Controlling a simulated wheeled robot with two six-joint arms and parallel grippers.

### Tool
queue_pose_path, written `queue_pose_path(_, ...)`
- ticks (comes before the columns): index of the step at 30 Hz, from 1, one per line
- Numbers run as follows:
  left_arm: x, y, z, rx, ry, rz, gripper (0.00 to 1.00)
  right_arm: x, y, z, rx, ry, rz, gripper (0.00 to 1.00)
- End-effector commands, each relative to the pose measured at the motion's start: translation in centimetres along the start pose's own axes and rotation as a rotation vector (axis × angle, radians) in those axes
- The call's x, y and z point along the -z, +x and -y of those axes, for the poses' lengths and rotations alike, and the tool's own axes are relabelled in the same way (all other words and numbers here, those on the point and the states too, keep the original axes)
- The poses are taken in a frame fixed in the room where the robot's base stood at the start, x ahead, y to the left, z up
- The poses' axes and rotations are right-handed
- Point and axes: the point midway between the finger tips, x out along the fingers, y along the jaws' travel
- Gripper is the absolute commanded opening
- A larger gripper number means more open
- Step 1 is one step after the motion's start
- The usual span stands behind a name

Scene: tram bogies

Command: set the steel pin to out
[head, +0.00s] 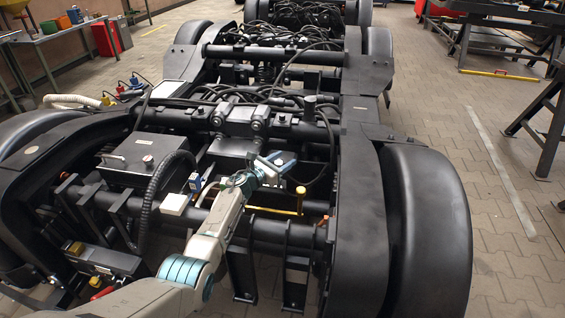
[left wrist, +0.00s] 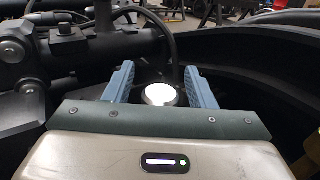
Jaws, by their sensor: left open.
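My left gripper (head: 274,163) reaches over the middle of the bogie in the head view, with its blue fingers spread. In the left wrist view the two blue fingers (left wrist: 158,75) stand apart. A bright round metal cap, which looks like the steel pin (left wrist: 159,94), shows between them. I cannot tell whether either finger touches it. The pin's lower part is hidden. My right gripper is out of view.
The dark bogie frame (head: 362,200) and a large black wheel cover (head: 428,225) lie to the right. Black hoses and tubes crowd around the gripper. A black box (head: 146,160) with a handle sits to the left.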

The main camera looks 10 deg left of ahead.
Motion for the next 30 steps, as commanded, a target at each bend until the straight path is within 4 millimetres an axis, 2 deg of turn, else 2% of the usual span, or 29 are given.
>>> queue_pose_path(3,0.0,0.0,0.0,0.0,0.0,0.0,0.48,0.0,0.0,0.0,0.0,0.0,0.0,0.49)
queue_pose_path(9,0.0,0.0,0.0,0.0,-0.001,0.0,0.09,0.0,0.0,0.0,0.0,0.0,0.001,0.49)
queue_pose_path(11,0.0,0.0,0.0,0.0,-0.001,0.0,0.0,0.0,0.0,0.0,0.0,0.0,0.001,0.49)
queue_pose_path(17,0.1,0.4,0.6,0.001,-0.001,0.001,0.0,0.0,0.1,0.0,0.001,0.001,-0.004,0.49)
queue_pose_path(24,0.1,2.5,3.8,0.003,-0.002,0.003,0.0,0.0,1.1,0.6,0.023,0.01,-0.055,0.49)
queue_pose_path(30,0.0,2.7,4.1,0.001,0.0,0.0,0.0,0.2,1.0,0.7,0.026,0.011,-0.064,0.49)
